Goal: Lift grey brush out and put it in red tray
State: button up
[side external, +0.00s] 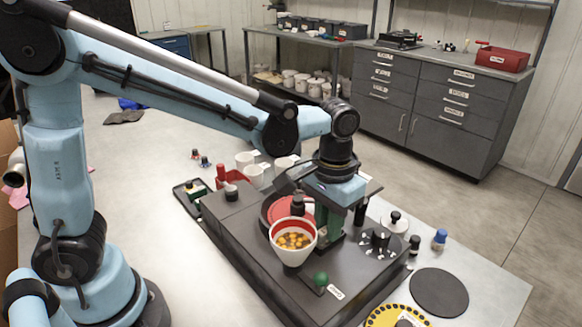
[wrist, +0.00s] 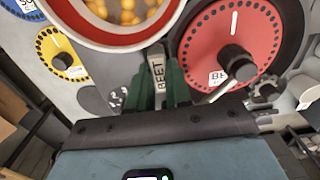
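My gripper (side external: 327,222) points down over the dark machine deck (side external: 240,212), just right of the white seed cup. Its two green fingers also show in the wrist view (wrist: 158,88). A grey strip lettered BEET shows in the narrow gap between them; I cannot tell whether they grip it. I cannot make out the grey brush for certain. A small red tray-like holder (side external: 221,173) stands at the deck's far left. A larger red box (side external: 502,60) sits on the back cabinet.
The seed cup (side external: 293,252) holds orange and yellow seeds. A red disc (wrist: 212,45) with a black knob lies close to the fingers. The bench's left part is mostly clear.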

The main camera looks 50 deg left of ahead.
grip_shut()
jog(key=shift+r, duration=0.15)
jog(key=shift+r, duration=1.35)
jog(key=shift+r, duration=0.2)
jog(key=shift+r, duration=1.6)
